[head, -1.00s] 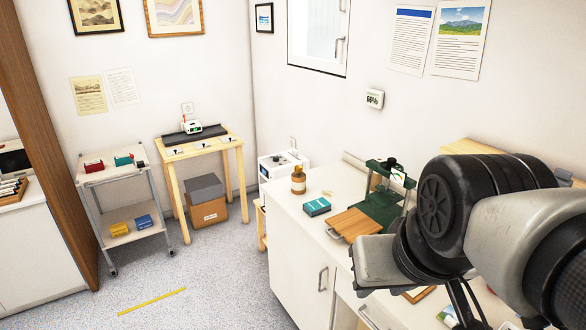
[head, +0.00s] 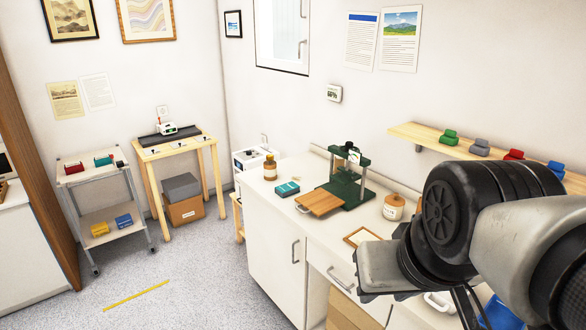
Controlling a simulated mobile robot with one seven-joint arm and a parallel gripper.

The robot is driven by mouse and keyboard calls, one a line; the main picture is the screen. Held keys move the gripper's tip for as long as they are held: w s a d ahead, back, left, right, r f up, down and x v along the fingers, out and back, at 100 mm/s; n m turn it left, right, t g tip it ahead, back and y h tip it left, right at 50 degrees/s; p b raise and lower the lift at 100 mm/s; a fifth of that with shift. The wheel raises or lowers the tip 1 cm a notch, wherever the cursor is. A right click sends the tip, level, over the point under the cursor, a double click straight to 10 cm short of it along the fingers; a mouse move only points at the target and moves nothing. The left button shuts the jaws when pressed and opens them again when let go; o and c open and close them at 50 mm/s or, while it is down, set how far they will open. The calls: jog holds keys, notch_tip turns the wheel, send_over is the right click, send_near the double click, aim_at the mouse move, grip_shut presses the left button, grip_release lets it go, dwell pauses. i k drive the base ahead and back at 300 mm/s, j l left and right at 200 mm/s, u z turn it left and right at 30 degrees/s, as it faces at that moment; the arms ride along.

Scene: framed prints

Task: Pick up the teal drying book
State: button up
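A small teal block-like book (head: 287,188) with a pale marking on its front lies flat on the white counter (head: 262,204). It sits between a brown bottle (head: 270,168) and a green press with a wooden board (head: 319,201), apart from both. Another small teal item (head: 103,161) is on the top shelf of the grey cart at left; I cannot tell what it is. My arm fills the lower right, over the near part of the counter, well to the right of the teal book. I cannot make out my gripper's fingers.
A lidded jar (head: 393,207) and a wooden frame (head: 361,238) are on the counter near my arm. A wall shelf (head: 420,134) holds several coloured items above. The floor (head: 190,275) before the cabinets is open, with a yellow strip (head: 136,295) on it.

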aim_at(287, 189)
jog(key=z, duration=1.65)
jog(key=j, duration=0.6)
jog(key=i+j+z, duration=0.15)
jog(key=j, duration=0.4)
jog(key=i+j, duration=0.1)
jog(key=j, duration=1.9)
jog(key=i+j, duration=0.15)
jog(key=j, duration=0.85)
jog(key=i+j, duration=0.1)
jog(key=j, duration=0.95)
